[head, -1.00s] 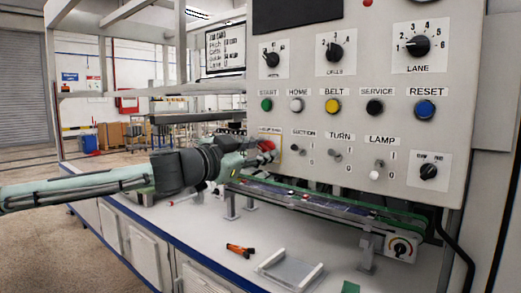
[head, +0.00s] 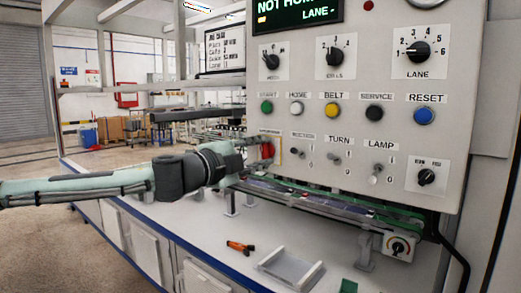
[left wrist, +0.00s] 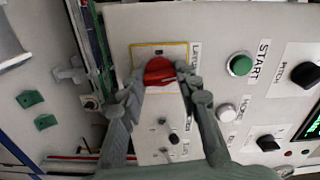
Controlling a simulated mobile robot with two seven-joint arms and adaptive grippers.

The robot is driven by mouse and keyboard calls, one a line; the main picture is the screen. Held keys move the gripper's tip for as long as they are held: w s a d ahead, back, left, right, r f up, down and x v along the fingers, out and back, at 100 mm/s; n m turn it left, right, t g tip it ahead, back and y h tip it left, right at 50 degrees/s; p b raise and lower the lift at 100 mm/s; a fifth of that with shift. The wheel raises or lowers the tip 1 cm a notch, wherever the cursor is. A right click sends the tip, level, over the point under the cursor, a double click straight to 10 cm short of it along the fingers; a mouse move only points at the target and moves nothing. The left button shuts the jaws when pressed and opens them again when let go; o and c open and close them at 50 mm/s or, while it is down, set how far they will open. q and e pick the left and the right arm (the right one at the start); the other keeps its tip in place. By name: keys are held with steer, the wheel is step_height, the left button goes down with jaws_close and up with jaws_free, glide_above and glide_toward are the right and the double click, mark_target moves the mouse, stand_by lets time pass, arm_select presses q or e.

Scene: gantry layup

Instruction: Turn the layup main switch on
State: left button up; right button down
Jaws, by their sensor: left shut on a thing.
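The layup main switch (head: 267,150) is a red rotary handle on a yellow-edged plate at the lower left of the grey control panel. In the left wrist view the red handle (left wrist: 160,71) lies across the gap between my fingers. My left gripper (head: 252,154) is at the switch from the left, shut on the red handle, with a finger on each side of it in the left wrist view (left wrist: 160,78). The fingers partly hide the handle's ends. My right gripper is not in view.
START (head: 267,108) and other push buttons sit above the switch. Small toggles (head: 334,156) stand to its right. A green-edged conveyor (head: 330,208) runs below the panel. An orange-and-black tool (head: 240,247) and a grey tray (head: 291,268) lie on the white bench.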

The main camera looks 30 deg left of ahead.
arm_select(q)
steer(key=shift+m, duration=1)
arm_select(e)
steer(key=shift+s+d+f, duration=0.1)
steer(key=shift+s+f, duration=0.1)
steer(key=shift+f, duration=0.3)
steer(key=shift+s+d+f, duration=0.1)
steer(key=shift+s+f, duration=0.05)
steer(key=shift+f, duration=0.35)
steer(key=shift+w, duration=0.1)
arm_select(q)
steer(key=o, duration=1.2)
steer(key=shift+c, duration=0.2)
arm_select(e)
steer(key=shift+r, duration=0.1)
arm_select(q)
steer(key=shift+s, duration=0.5)
steer(key=s, duration=1.1)
steer(key=shift+a, duration=0.45)
